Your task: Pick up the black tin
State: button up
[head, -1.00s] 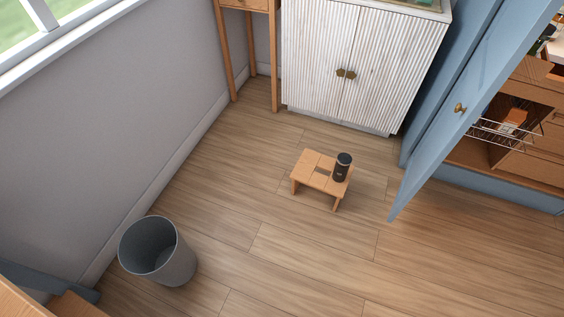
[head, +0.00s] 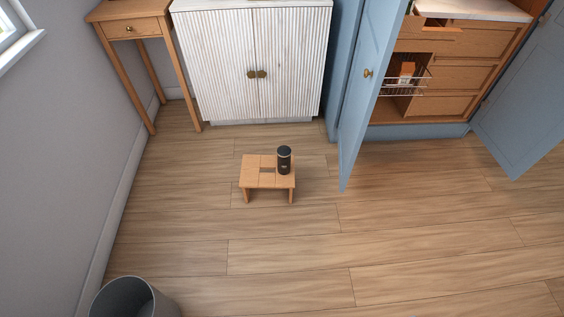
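The black tin (head: 284,161) stands upright on the right part of a small wooden step stool (head: 257,172), near the middle of the head view. It is a dark cylinder with a small pale mark on its side. The stool stands on the wooden floor in front of a white ribbed cabinet. My gripper is not in view.
The white cabinet (head: 250,60) stands behind the stool. An open blue door (head: 362,95) juts out to its right, before a larder with drawers and a wire basket (head: 404,82). A grey bin (head: 133,299) is at lower left. The floor (head: 330,245) in front is clear.

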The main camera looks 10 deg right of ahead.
aim_at(284, 152)
jog(key=i+u, duration=0.1)
jog(key=u, duration=0.8)
jog(key=i+l+u, duration=0.2)
jog(key=l+u, duration=0.2)
jog(key=l, duration=0.15)
jog(key=i+l+u, duration=0.15)
jog(key=l+u, duration=0.25)
jog(key=l, duration=0.15)
jog(key=l+u, duration=0.4)
jog(key=l, duration=2.05)
jog(key=i+u, duration=0.05)
jog(key=i, duration=0.05)
